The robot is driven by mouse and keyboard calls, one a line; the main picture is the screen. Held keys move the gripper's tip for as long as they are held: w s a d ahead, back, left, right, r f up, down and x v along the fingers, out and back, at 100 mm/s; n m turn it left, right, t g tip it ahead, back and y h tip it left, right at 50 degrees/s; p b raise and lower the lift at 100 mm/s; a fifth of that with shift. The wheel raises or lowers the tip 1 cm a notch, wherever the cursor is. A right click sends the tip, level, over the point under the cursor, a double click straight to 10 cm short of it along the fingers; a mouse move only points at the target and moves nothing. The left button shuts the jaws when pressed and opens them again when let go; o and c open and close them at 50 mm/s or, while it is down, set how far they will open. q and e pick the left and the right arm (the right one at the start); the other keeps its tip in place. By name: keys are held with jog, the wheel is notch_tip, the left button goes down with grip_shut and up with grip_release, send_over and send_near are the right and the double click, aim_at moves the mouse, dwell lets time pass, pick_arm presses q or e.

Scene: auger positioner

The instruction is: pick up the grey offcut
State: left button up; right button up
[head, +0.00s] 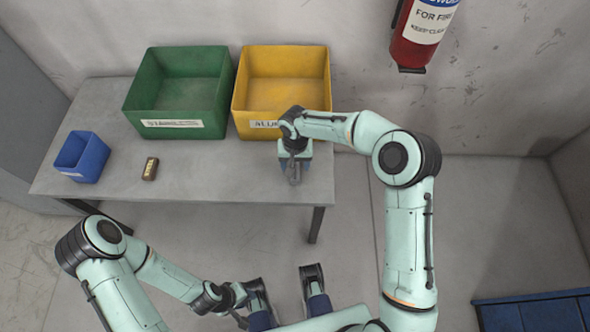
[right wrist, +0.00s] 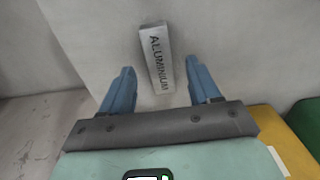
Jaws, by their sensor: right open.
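The grey offcut (right wrist: 157,58) is a bar marked ALUMINIUM, lying on the table in the right wrist view. My right gripper (right wrist: 160,72) is open, with one blue finger on each side of the bar's line. The bar shows between and beyond the fingertips, and I see no finger touching it. In the head view my right gripper (head: 295,168) is over the table's right part, in front of the yellow bin; I cannot clearly make out the offcut beneath it. My left gripper (head: 236,298) is low, in front of the table, and its jaws are unclear.
A green bin (head: 150,92) and a yellow bin (head: 240,98) stand at the table's back. A small blue bin (head: 68,158) and a dark brown block (head: 150,168) are on the left. The table (head: 215,180) is clear between the block and my right gripper.

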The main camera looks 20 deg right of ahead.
notch_tip(320, 180, down, 2)
jog(key=shift+f, duration=0.1)
grip_shut()
